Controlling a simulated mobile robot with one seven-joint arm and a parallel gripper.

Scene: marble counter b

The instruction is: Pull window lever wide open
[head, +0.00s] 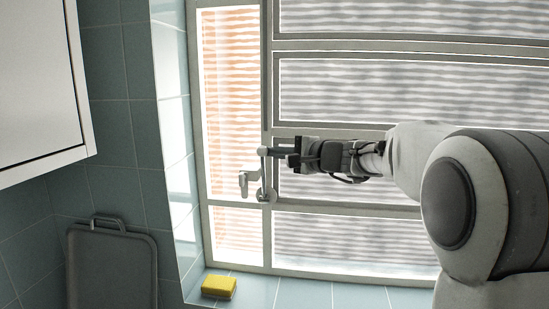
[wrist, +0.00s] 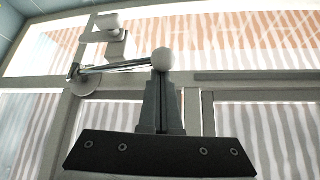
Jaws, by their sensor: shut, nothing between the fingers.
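The window lever (head: 262,170) is a thin rod with a pale round knob at its end, on the frame between the narrow left pane and the wide panes. In the head view it stands nearly upright from a round base. The wrist view shows the lever (wrist: 120,68) running from its pale disc base to the pale knob. My gripper (head: 274,151) is shut and empty, with its fingertips close to the knob from the right. In the wrist view my gripper (wrist: 160,82) ends right at the knob; I cannot tell whether they touch.
A small grey window handle (head: 244,184) sits just left of the lever base. A yellow sponge (head: 219,286) lies on the tiled sill below. A grey board (head: 112,268) leans at the lower left, under a white cabinet (head: 38,85). The wide panes lie behind my arm.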

